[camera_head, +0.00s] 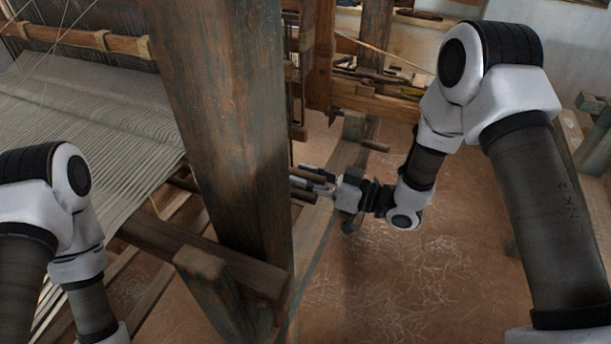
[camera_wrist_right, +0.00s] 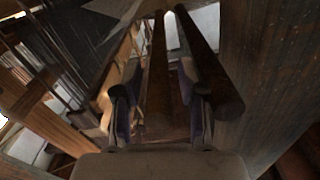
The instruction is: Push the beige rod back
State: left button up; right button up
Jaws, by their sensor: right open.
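My right gripper (camera_head: 318,183) is open beside the right side of the thick loom post in the head view. Its fingers point left toward the ends of short rods (camera_head: 303,195). In the right wrist view, a brown rod (camera_wrist_right: 158,75) runs lengthwise between the two open fingers (camera_wrist_right: 158,110). All look brown in shadow; I cannot tell which is the beige one, or whether a finger touches any. The post hides their far parts. My left gripper is out of view.
The thick wooden post (camera_head: 225,120) stands close left of my right gripper. Stretched warp threads (camera_head: 90,120) lie further left. The floor (camera_head: 400,280) below is clear.

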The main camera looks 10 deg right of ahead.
jog(key=shift+w+d+r, duration=0.1)
jog(key=shift+w+d, duration=0.15)
jog(key=shift+w, duration=0.2)
jog(key=s+d+b, duration=0.2)
jog(key=d, duration=0.7)
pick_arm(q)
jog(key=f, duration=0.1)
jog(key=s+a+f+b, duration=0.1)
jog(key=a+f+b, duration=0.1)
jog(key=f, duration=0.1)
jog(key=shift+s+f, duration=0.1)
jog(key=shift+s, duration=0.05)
pick_arm(e)
jog(key=s+a+f+m+g+h, duration=0.1)
jog(key=s+a+f+m+h, duration=0.1)
jog(key=s+f, duration=0.3)
jog(key=s+a+f+m+g+h, duration=0.1)
jog(key=s+f, duration=0.4)
jog(key=f, duration=0.8)
jog(key=s+a+f+m+g+h, duration=0.2)
jog(key=s+f+h, duration=0.3)
jog(key=f, duration=0.4)
jog(key=shift+s+a+m, duration=0.3)
jog(key=shift+a+m, duration=0.1)
jog(key=shift+a, duration=0.2)
